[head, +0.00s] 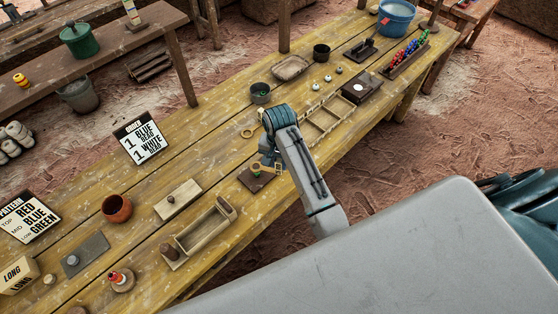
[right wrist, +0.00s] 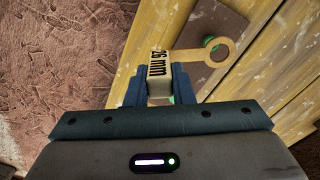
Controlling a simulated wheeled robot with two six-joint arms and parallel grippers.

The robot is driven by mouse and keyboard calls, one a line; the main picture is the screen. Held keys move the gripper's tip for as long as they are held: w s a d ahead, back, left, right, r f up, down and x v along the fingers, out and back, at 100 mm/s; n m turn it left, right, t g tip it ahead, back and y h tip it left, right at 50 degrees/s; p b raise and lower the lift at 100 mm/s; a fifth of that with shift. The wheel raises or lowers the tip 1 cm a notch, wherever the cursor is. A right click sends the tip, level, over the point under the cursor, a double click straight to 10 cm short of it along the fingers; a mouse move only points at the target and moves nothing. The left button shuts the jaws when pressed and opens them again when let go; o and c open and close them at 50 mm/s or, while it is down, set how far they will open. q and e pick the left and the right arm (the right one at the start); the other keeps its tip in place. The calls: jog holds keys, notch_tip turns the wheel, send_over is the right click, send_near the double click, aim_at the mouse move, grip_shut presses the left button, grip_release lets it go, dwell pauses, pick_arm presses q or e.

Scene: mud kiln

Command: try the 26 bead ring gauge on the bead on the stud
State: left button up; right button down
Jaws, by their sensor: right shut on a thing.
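My right gripper (head: 271,163) is shut on the handle of the tan 26 mm ring gauge (right wrist: 160,66); the label reads "26 mm" in the right wrist view. The gauge's flat ring (right wrist: 228,52) sticks out to the right of the fingers. A green bead (right wrist: 209,41) shows at the ring's upper left edge, over a dark brown board (right wrist: 209,22). In the head view the ring is small above the dark board (head: 252,182), with a bit of green at it. The stud is hidden. I cannot tell whether the ring is around the bead or above it. My left gripper is out of view.
Another tan ring (head: 248,133) lies on the wooden table behind the board. A divided wooden tray (head: 322,127) stands to the right, a long wooden box (head: 203,235) to the front left. A green cup (head: 260,93) stands farther back.

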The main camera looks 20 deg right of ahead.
aim_at(279, 169)
jog(key=shift+f, duration=0.45)
jog(key=shift+f, duration=0.25)
dwell(0.5)
jog(key=shift+p, duration=0.55)
jog(key=shift+f, duration=1.5)
dwell(1.2)
jog(key=shift+r, duration=0.15)
dwell(0.6)
jog(key=shift+r, duration=2.85)
